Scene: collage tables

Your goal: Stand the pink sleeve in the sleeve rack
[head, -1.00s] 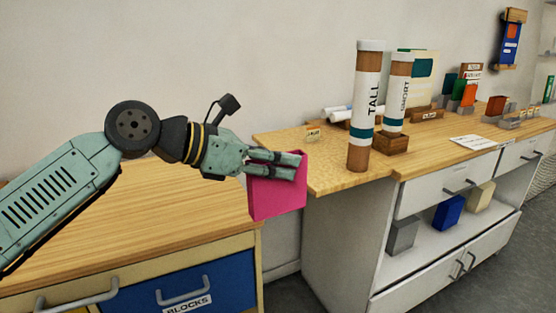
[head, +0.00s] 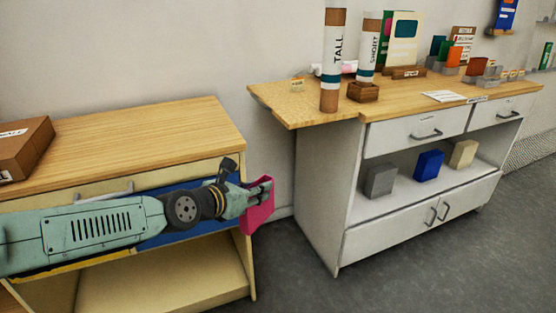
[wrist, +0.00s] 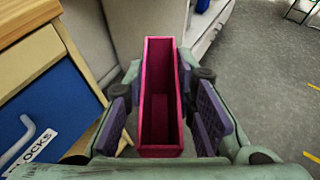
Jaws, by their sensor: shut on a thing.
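The pink sleeve (head: 258,208) is a narrow, open-topped box. My gripper (head: 256,190) is shut on it and holds it in the air in front of the left cabinet, near its right front corner. In the wrist view the pink sleeve (wrist: 160,149) stands between the two finger pads, with its open end facing the camera and its inside empty. On the right counter, upright coloured sleeves (head: 449,57) stand in low grey holders toward the back right; I cannot tell for certain which of these is the sleeve rack.
The right counter (head: 290,105) carries the TALL tube (head: 330,65) and SHORT tube (head: 367,48) near its left end. Blocks (head: 429,165) sit on its open shelf. A brown box (head: 20,148) lies on the left cabinet (head: 150,135). Floor is clear between.

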